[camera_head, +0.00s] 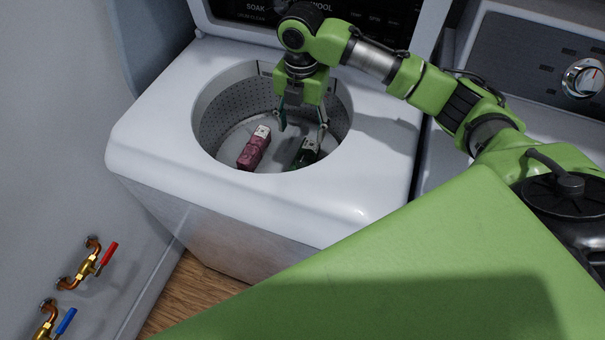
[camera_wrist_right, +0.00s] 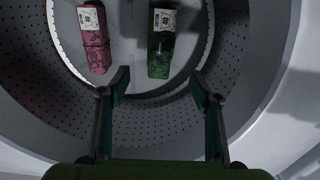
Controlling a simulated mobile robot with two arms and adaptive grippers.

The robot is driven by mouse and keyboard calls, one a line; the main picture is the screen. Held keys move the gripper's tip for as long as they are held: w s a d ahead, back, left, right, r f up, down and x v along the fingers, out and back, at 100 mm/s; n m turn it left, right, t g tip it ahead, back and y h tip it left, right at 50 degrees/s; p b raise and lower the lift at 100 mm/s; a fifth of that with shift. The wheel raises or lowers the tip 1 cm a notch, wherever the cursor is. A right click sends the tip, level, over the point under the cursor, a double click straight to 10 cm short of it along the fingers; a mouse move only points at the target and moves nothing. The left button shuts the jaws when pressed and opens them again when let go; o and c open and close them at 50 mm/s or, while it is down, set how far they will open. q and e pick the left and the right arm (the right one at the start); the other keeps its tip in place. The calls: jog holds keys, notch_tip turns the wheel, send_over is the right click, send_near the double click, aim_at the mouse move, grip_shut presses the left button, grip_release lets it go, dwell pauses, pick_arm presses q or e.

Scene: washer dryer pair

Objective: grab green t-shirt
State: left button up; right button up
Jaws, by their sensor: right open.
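The green t-shirt (camera_head: 306,152) lies as a folded, boxy bundle with a white label on the floor of the washer drum. In the right wrist view the green t-shirt (camera_wrist_right: 161,42) is upper centre, just beyond the fingertips. My right gripper (camera_head: 303,126) reaches down into the drum, open and empty, with the green bundle below and near its right finger. In the right wrist view the gripper (camera_wrist_right: 158,84) has its fingers wide apart, with the bundle ahead and between their lines. My left gripper is not in view.
A pink folded bundle (camera_head: 254,148) with a label lies left of the green one; it also shows in the right wrist view (camera_wrist_right: 93,38). The perforated drum wall (camera_head: 215,113) and the white washer's rim (camera_head: 165,130) surround the gripper. The control panel stands behind.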

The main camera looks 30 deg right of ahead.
aim_at(303, 159)
notch_tip(303, 159, down, 11)
jog(key=shift+r+b, duration=0.15)
jog(key=shift+b, duration=0.6)
jog(key=shift+w+d+f, duration=0.1)
jog(key=shift+d+f, duration=0.05)
jog(key=shift+f, duration=1.3)
jog(key=shift+w+d+f, duration=0.1)
jog(key=shift+f, duration=1.35)
jog(key=c, duration=1.3)
